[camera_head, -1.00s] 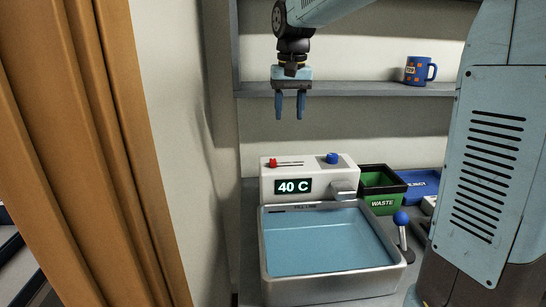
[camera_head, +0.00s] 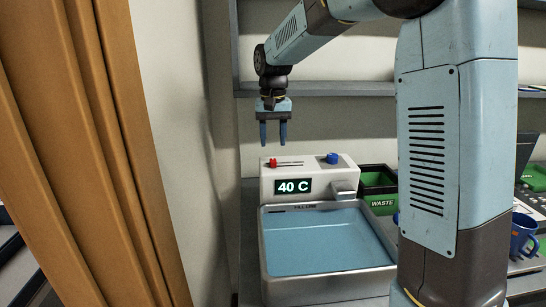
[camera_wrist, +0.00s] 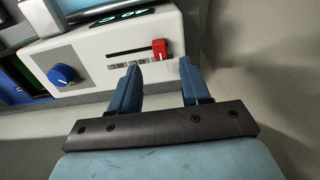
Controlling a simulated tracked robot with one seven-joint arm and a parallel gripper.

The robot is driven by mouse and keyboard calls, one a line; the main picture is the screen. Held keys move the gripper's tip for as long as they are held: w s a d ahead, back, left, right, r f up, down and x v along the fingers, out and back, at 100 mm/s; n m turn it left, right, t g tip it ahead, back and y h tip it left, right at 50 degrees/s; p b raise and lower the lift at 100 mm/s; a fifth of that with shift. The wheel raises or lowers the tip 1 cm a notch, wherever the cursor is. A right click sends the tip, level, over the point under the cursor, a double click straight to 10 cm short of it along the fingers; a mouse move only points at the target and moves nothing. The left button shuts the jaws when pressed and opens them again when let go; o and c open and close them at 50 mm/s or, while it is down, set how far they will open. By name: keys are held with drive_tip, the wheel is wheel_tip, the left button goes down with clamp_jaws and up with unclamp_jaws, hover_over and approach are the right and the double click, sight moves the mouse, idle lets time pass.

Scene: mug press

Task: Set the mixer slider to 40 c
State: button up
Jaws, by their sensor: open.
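The mixer is a white box (camera_head: 350,183) behind the basin. Its display (camera_head: 293,187) reads "40 C". The red slider knob (camera_head: 273,162) sits at the left end of its dark slot (camera_head: 291,163). In the wrist view the red knob (camera_wrist: 160,49) shows just beyond my fingertips, at the right end of the slot as seen there. My gripper (camera_head: 273,145) is open and empty, pointing down above the knob. In the wrist view my gripper (camera_wrist: 160,67) has a finger on either side of the knob's line, apparently apart from it.
A blue round dial (camera_head: 333,158) is right of the slider. The water-filled basin (camera_head: 268,287) stands in front. A green waste bin (camera_head: 382,204) is to the right. A blue mug (camera_head: 523,233) is at far right. A shelf (camera_head: 320,89) is behind; a wall is on the left.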

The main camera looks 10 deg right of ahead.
sight(274, 160)
drive_tip(key=shift+f, duration=3.1)
drive_tip(key=shift+c, duration=0.2)
clamp_jaws()
drive_tip(key=shift+d, duration=0.1)
